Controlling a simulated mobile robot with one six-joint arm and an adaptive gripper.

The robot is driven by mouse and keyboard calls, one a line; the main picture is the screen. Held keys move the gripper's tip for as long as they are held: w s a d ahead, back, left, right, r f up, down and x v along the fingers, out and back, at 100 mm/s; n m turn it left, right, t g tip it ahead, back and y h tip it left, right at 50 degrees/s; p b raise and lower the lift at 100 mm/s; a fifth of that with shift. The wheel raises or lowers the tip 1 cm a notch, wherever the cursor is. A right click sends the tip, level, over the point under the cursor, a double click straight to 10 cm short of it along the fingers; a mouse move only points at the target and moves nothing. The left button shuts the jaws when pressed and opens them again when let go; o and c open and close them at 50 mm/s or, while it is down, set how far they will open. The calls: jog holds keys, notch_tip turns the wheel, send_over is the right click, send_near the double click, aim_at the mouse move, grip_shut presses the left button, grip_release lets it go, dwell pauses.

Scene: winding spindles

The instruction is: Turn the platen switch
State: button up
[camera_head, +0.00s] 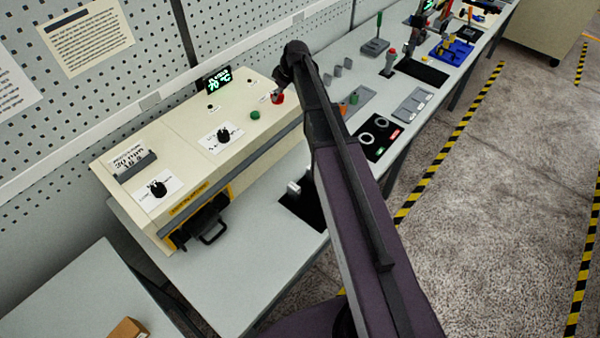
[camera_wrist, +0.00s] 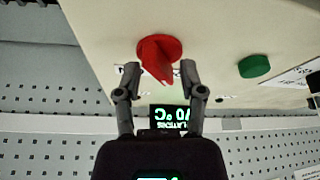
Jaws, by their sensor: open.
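A red switch with a raised pointed handle (camera_wrist: 160,55) is on the cream machine panel in the wrist view. It also shows in the head view (camera_head: 277,97), near the panel's far right end. My gripper (camera_wrist: 160,72) is open, with one finger on each side of the red handle. I cannot tell whether the fingers touch it. In the head view my gripper (camera_head: 279,86) is over the red switch and partly hidden by my wrist. The lettering beside the switch is partly covered and unreadable.
A green button (camera_wrist: 254,66) is beside the red switch. Two black knobs (camera_head: 223,135) (camera_head: 158,188) sit on white labels along the cream machine (camera_head: 140,143). A lit display (camera_head: 217,81) stands at its back edge. Other bench controls (camera_head: 375,137) lie to the right of my arm.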

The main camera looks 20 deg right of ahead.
jog(key=m+t+h, duration=0.1)
jog(key=m, duration=0.3)
jog(key=shift+s+a+m, duration=0.1)
jog(key=shift+m, duration=0.3)
jog(key=shift+a+m+h, duration=0.1)
jog(key=shift+m+h, duration=1)
jog(key=shift+m, duration=1.3)
jog(key=shift+s+r+p, duration=0.1)
jog(key=shift+r+p, duration=0.3)
jog(key=s+p+v, duration=0.1)
jog(key=p+v, duration=1.1)
jog(key=v, duration=0.1)
jog(key=s+f+g+b, duration=0.4)
jog(key=s+f+b, duration=1.5)
jog(key=s+f, duration=0.2)
jog(key=shift+s+a, duration=0.2)
jog(key=shift+s, duration=1.1)
